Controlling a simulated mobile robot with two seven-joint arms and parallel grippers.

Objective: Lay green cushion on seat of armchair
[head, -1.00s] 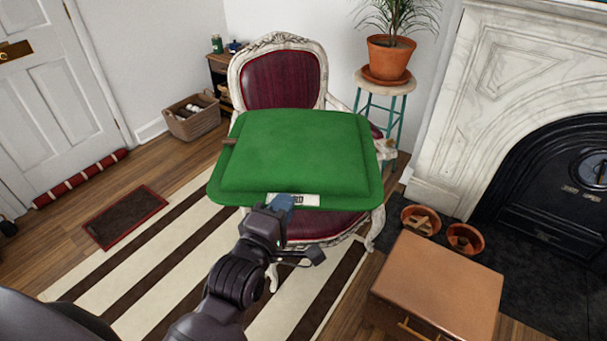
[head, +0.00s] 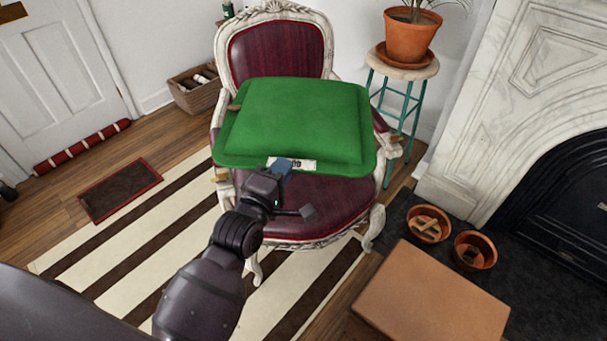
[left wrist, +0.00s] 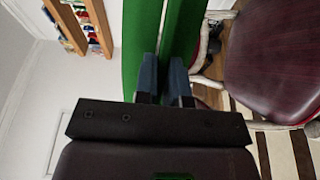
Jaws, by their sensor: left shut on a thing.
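The green cushion (head: 295,122) is held flat above the armchair's dark red seat (head: 310,205), over its rear part. It hides the lower backrest and the back of the seat. My left gripper (head: 280,168) is shut on the cushion's near edge, by a white label. In the left wrist view the blue fingertips (left wrist: 163,82) pinch the green cushion edge (left wrist: 160,35), with the red seat (left wrist: 275,65) to the right. The armchair (head: 275,50) has a carved white frame and a dark red back. My right gripper is not in view.
A stool (head: 403,68) with a potted plant (head: 412,35) stands right of the armchair. A brown box-like piece (head: 430,295) is at the front right, near two terracotta bowls (head: 428,224). A basket (head: 200,90) is behind left. A striped rug (head: 140,235) lies on the floor.

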